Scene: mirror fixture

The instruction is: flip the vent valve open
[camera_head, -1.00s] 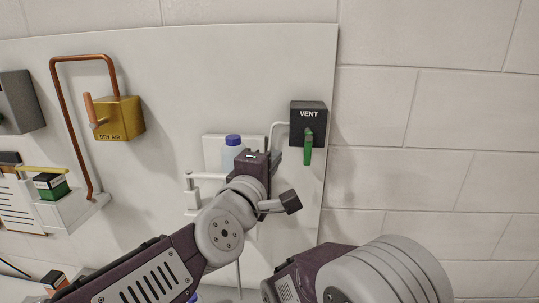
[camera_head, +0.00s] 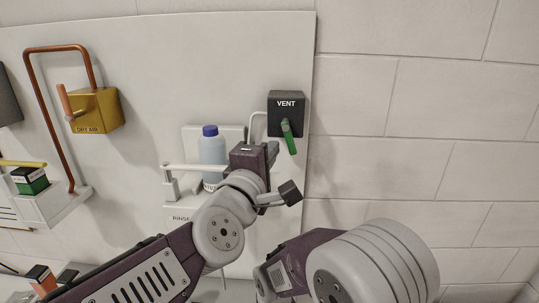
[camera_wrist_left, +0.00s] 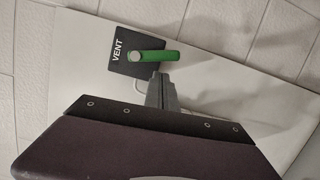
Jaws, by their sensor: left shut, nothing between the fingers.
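The vent valve is a black box (camera_head: 286,113) marked VENT near the right edge of the white panel. Its green handle (camera_head: 290,139) points down, tilted a little to the right. My left gripper (camera_head: 272,152) is shut and empty, just left of the handle in the head view. In the left wrist view the handle (camera_wrist_left: 157,56) lies across in front of the closed fingertips (camera_wrist_left: 160,80). The fingers are at or very near it; I cannot tell if they touch. My right gripper is out of view.
A blue-capped bottle (camera_head: 212,153) stands on a white holder left of my gripper. A yellow DRY AIR box (camera_head: 97,112) with a copper handle and a copper pipe (camera_head: 42,118) are further left. Bare block wall (camera_head: 400,165) lies right of the panel.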

